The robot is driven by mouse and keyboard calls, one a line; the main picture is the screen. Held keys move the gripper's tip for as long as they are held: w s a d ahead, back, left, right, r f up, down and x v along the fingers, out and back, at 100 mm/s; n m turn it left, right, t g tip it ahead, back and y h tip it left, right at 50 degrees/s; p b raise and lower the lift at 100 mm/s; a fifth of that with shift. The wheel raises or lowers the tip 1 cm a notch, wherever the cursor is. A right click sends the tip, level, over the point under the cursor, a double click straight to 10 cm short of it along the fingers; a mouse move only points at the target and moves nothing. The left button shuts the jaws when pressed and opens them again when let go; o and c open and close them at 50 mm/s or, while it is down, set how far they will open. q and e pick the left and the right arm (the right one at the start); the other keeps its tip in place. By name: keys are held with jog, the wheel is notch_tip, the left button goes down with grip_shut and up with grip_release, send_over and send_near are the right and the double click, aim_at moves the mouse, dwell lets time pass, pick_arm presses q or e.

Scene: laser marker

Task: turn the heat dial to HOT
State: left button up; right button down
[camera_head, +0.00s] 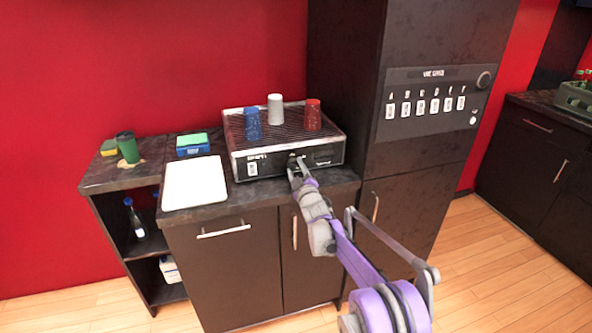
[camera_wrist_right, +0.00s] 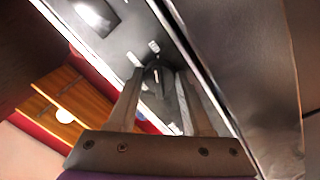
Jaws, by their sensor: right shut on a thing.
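The machine with a ribbed top (camera_head: 238,152) stands on the dark counter, its front panel facing me. The heat dial (camera_wrist_right: 157,74) is a dark round knob on that panel, between two small white labels in the right wrist view. My right gripper (camera_head: 296,165) reaches the panel from the front. Its two fingers (camera_wrist_right: 160,84) are shut on the dial, one on each side. In the head view the dial is mostly hidden behind the gripper. I cannot read the labels or the dial's setting. My left gripper is not in view.
Blue (camera_head: 252,124), white (camera_head: 275,109) and red (camera_head: 313,115) cups stand upside down on the machine. A white tray (camera_head: 194,183) lies left of it, near a blue-and-green box (camera_head: 192,144) and a green cup (camera_head: 128,147). A tall dark vending cabinet (camera_head: 425,150) rises close on the right.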

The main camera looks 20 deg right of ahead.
dwell(0.4)
jog(key=shift+c, duration=1.6)
grip_release()
jog(key=shift+s, duration=0.1)
jog(key=s, duration=1)
jog(key=shift+s+f+b, duration=0.3)
jog(key=shift+s+f, duration=0.05)
